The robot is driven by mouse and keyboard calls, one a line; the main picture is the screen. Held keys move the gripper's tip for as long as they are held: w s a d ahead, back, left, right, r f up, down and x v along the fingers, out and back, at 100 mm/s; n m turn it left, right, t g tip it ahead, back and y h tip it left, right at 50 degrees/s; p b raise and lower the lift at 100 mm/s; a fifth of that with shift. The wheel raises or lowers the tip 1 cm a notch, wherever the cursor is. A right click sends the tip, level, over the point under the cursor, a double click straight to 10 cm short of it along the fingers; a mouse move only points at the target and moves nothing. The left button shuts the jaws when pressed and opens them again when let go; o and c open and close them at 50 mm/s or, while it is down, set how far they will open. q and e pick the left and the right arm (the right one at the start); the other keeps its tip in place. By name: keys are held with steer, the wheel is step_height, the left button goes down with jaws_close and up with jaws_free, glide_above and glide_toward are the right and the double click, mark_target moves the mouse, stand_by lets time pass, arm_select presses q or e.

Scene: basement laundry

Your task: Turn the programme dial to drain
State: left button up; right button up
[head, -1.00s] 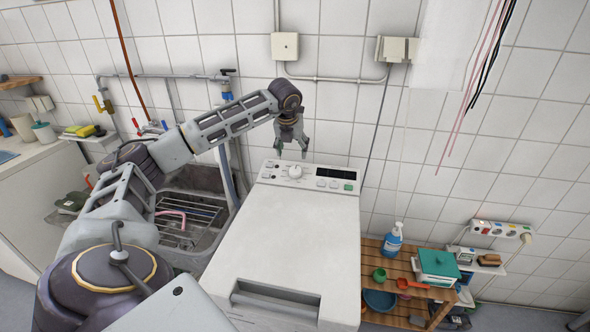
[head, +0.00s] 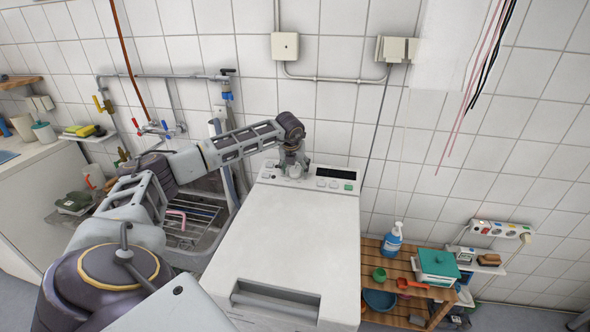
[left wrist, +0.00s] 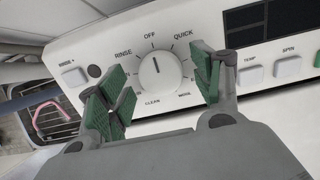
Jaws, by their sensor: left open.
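The programme dial (left wrist: 160,74) is a round white knob on the washing machine's control panel (left wrist: 118,44). Its dark pointer mark faces up, towards OFF. RINSE, QUICK and CLEAN can be read around it; I cannot make out a drain label. My left gripper (left wrist: 163,86) is open, its green-padded fingers on either side of the dial. I cannot tell whether they touch it. In the head view, the left gripper (head: 293,166) is down at the panel of the white machine (head: 285,235) and mostly hides the dial. My right gripper is not in view.
Flat buttons (left wrist: 272,70) and a dark display (left wrist: 258,24) lie right of the dial. A sink with a wire rack (head: 195,218) is left of the machine. A wooden shelf with a blue spray bottle (head: 392,240) stands to the right. The tiled wall is close behind.

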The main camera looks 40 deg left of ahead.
arm_select(q)
steer(key=shift+f, duration=0.2)
steer(key=c, duration=1)
steer(key=shift+c, duration=0.2)
